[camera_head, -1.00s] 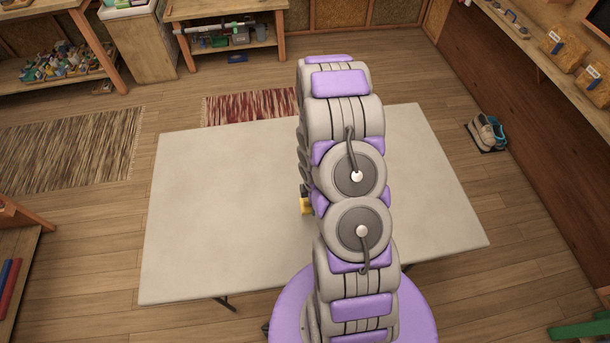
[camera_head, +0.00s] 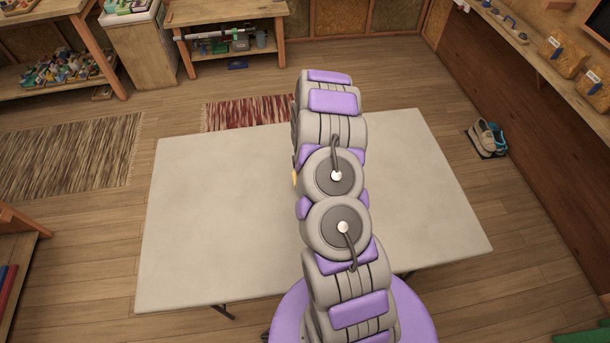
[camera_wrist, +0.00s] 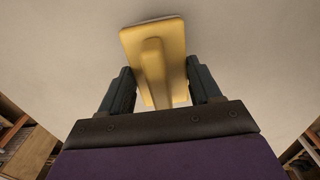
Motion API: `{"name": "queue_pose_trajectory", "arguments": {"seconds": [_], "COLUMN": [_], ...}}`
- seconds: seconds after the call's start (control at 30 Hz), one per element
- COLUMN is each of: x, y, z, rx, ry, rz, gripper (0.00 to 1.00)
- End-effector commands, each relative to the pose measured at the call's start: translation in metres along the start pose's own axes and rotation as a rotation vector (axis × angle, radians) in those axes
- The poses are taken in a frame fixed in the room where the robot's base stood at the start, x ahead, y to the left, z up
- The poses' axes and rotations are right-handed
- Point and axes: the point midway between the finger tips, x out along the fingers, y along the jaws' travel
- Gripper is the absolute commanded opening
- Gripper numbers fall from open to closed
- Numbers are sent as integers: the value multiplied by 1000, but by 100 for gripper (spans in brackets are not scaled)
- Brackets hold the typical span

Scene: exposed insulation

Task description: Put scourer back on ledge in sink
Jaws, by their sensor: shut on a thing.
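My gripper (camera_wrist: 159,72) shows in the wrist view, with a dark finger on each side of a yellow scourer (camera_wrist: 152,35). The scourer is a flat yellow block with a raised ridge, and the fingers are shut on it. In the head view my arm hides the gripper, and only a small yellow sliver (camera_head: 294,180) shows at the arm's left edge. A pale surface lies behind the scourer in the wrist view. I see no sink or ledge in either view.
A wide pale tabletop (camera_head: 215,220) lies under my arm, bare where it shows. A wooden bench with a lower shelf (camera_head: 215,55) stands at the back. A shelf with boxes (camera_head: 565,55) runs along the right wall. Shoes (camera_head: 487,138) sit on the floor at right.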

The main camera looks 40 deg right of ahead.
Motion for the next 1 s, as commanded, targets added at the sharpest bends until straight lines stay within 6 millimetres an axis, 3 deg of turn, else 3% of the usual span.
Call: {"name": "queue_pose_trajectory", "arguments": {"seconds": [0.3,0.47,0.77,0.8,1.0], "x": [3,32,33,34,33], "y": [22,19,19,19,19], "z": [-1,0,-1,-1,0], "rx": [0,0,0,0,0], "ry": [1,0,1,1,1], "rz": [4,1,1,1,1], "gripper": [28,28,28,64,83]}}
